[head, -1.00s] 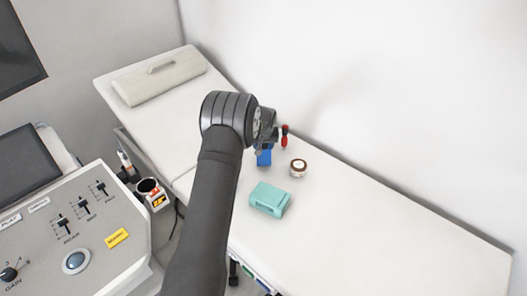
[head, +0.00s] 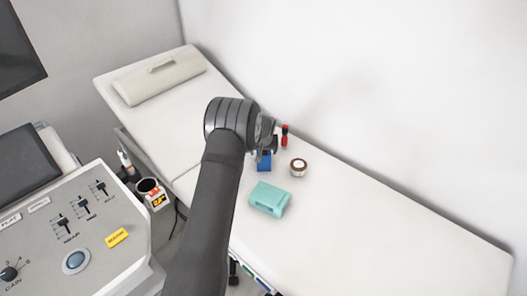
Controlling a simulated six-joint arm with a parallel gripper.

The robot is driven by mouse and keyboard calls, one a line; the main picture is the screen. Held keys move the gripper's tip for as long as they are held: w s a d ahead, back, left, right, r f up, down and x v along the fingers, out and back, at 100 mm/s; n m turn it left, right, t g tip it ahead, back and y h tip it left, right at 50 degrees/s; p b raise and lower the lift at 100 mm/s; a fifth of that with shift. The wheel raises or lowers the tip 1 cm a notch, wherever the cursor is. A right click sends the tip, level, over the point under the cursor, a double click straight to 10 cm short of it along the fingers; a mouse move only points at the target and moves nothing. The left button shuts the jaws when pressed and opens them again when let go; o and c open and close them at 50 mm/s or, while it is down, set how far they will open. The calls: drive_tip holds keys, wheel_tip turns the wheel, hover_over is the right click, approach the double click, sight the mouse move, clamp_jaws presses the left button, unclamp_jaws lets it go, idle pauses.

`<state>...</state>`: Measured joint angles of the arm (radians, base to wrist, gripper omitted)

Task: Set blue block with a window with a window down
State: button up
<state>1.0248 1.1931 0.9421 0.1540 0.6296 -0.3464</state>
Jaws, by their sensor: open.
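The blue block (head: 264,162) stands on the white couch top, with a darker patch, perhaps its window, on the side facing me. My gripper (head: 266,149) is open just above and behind the block's upper edge. The arm and wrist hide part of the gripper, and I cannot tell whether a finger touches the block.
A small red item (head: 284,134) stands just right of my gripper. A brown-rimmed round jar (head: 298,167) is right of the block, and a teal box (head: 270,199) is in front. The couch (head: 380,230) is clear to the right. A bolster (head: 160,78) lies at the far left.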

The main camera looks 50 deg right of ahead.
drive_tip(key=v, duration=1.2)
drive_tip(key=shift+r, duration=0.15)
drive_tip(key=x, duration=1.2)
drive_tip(key=shift+f, duration=0.35)
drive_tip(key=shift+r, duration=1.4)
drive_tip(key=shift+f, duration=0.1)
